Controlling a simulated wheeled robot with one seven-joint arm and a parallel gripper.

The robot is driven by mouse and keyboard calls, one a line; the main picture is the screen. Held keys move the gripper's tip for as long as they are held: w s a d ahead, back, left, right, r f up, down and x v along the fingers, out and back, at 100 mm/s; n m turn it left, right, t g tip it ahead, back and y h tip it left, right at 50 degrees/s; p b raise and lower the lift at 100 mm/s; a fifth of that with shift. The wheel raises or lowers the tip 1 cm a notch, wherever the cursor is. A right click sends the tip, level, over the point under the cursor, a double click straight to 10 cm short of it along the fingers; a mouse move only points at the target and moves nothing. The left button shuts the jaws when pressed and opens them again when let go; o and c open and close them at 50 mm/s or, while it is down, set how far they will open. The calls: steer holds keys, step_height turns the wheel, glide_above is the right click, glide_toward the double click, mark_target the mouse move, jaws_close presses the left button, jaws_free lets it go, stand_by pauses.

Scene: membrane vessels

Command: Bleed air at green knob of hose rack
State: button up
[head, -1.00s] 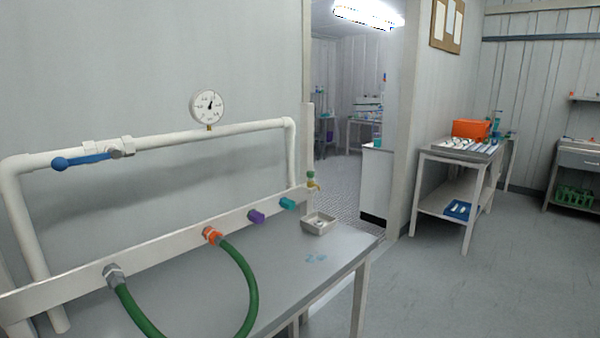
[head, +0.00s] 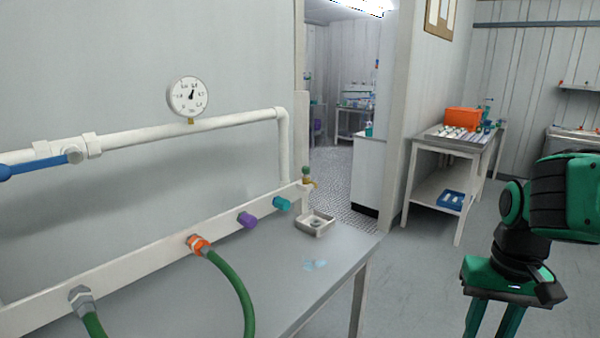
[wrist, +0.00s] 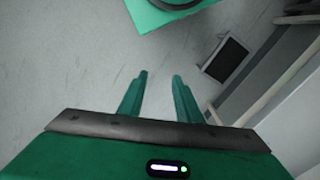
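The hose rack (head: 150,255) is a white rail along the wall above the grey table. At its right end a small green knob (head: 306,171) sits on a brass bleed tap (head: 309,183). A small square tray (head: 315,224) stands on the table below the tap. My gripper (head: 493,322) hangs at the lower right, pointing down over the floor, well apart from the knob. In the wrist view my gripper (wrist: 159,82) has its two fingers apart with only floor between them. The knob is not in the wrist view.
The rack carries a purple fitting (head: 247,220), a teal one (head: 281,204) and an orange coupling (head: 198,244) with a green hose (head: 238,290). A round gauge (head: 188,96) and blue-handled valve (head: 30,167) sit on the white pipe. A side table (head: 440,180) stands behind; floor between is clear.

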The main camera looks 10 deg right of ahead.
steer(key=shift+o, duration=1.4)
steer(key=w+d+n+t+h, duration=0.2)
steer(key=w+d+t+h, duration=0.15)
steer(key=w, duration=1.25)
steer(key=n+t+y, duration=0.4)
steer(key=n+t, duration=0.1)
steer(key=t, duration=1)
glide_toward(307, 171)
steer(key=w, duration=1.1)
steer(key=shift+w+a+r, duration=0.2)
steer(key=shift+w, duration=0.2)
